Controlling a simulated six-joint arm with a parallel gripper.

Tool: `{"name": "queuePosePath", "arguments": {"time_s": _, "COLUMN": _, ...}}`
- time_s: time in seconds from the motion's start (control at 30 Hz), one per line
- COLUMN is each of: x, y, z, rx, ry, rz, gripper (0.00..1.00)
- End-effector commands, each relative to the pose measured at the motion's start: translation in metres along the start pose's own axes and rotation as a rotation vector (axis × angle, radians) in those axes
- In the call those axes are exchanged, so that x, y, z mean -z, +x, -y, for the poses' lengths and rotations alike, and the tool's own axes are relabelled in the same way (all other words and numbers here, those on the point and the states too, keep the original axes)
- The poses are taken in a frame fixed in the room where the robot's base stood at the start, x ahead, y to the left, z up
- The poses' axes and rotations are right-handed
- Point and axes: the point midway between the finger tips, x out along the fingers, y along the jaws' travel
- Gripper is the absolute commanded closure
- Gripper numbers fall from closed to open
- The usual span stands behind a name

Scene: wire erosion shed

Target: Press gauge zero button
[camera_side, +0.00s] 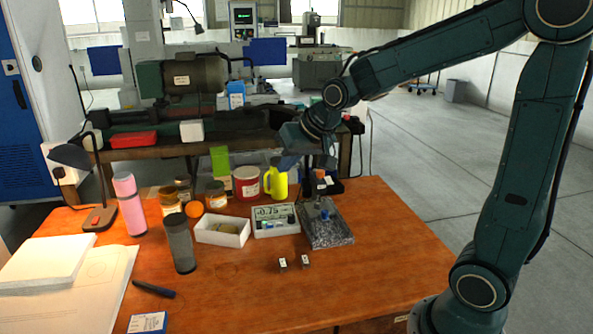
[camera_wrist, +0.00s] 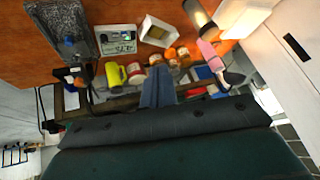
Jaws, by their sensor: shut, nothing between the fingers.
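A light gauge unit (camera_side: 276,220) with a numeric display, apparently reading -0.75, lies on the orange-brown table left of a speckled granite plate (camera_side: 330,236). It also shows in the wrist view (camera_wrist: 118,41), upside down, with small dark and blue parts beside the display. I cannot make out which is the zero button. A small blue part (camera_side: 325,214) sits on the granite plate. My gripper (camera_side: 286,165) is above the table's back part, over the yellow bottle area and apart from the gauge. Its blue-grey fingers (camera_wrist: 157,72) are shut and empty.
A white tray (camera_side: 222,232) is left of the gauge. Behind stand a yellow bottle (camera_side: 276,183), a red tin (camera_side: 247,182) and several jars. A dark grey cylinder (camera_side: 180,243), a pink bottle (camera_side: 129,203) and a lamp (camera_side: 98,217) are left. Two small blocks (camera_side: 294,263) lie in front.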

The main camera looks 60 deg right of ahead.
Motion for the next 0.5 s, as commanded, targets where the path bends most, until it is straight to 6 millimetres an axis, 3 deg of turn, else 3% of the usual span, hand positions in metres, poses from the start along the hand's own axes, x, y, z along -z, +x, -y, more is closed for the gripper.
{"name": "queuePosePath", "arguments": {"time_s": 0.5, "x": 0.049, "y": 0.1, "z": -0.031, "rx": 0.009, "ry": 0.198, "rz": -0.064, "gripper": 1.0}}
